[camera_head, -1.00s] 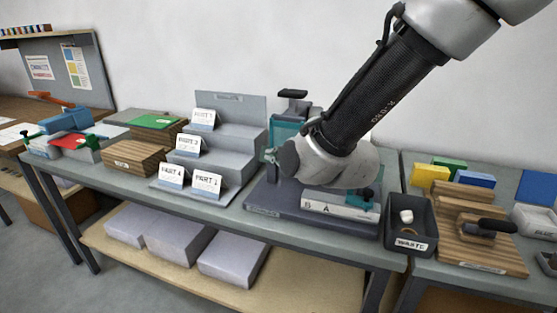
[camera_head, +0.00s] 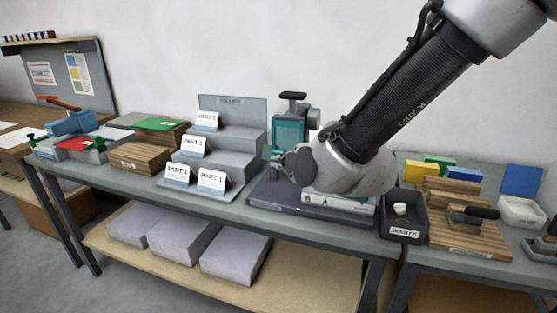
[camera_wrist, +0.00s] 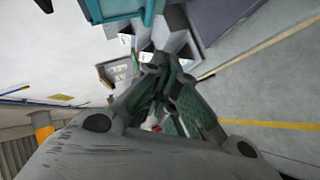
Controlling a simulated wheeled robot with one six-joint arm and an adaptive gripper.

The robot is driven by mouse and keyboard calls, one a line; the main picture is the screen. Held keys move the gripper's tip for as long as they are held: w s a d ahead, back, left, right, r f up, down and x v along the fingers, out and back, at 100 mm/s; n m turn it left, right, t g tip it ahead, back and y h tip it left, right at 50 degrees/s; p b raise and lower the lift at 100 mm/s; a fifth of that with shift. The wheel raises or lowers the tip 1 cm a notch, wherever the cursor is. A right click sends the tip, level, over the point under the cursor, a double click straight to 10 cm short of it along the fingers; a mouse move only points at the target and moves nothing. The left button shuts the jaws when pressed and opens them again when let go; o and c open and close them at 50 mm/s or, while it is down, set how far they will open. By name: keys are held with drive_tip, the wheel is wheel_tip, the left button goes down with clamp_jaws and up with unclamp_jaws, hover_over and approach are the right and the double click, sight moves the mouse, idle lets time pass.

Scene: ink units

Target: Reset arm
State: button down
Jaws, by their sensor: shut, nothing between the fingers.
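My arm reaches in from the upper right in the head view. My gripper (camera_head: 272,158) is partly hidden behind my wrist, in front of the teal press (camera_head: 290,130) on its dark base (camera_head: 268,205). In the wrist view the green and grey fingers of my gripper (camera_wrist: 158,118) are together, with nothing seen held between them. The stepped grey stand (camera_head: 228,140) with white part cards is to the left of my gripper. My wrist hides part of the press and its base.
The black waste bin (camera_head: 404,232) stands right of the press base, with a white item inside. A wooden rack (camera_head: 470,235) with coloured blocks stands further right. Wooden blocks (camera_head: 140,156) and a red and a green pad lie left.

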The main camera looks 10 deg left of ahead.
drive_tip(key=s+d+f+m+g+h, duration=0.3)
drive_tip(key=s+d+f+m+g, duration=0.35)
drive_tip(key=s+d, duration=0.4)
drive_tip(key=s+d+r+m+h, duration=0.1)
drive_tip(key=d+r+m, duration=0.3)
drive_tip(key=d, duration=0.9)
drive_tip(key=s+d+r+m+t+h, duration=0.1)
drive_tip(key=d+m, duration=0.5)
drive_tip(key=d, duration=0.7)
drive_tip(key=s+d+r+m+h, duration=0.3)
drive_tip(key=d+r, duration=0.5)
drive_tip(key=d, duration=0.5)
drive_tip(key=m+h, duration=0.1)
drive_tip(key=m, duration=0.1)
drive_tip(key=shift+d+m, duration=0.25)
drive_tip(key=shift+m, duration=0.1)
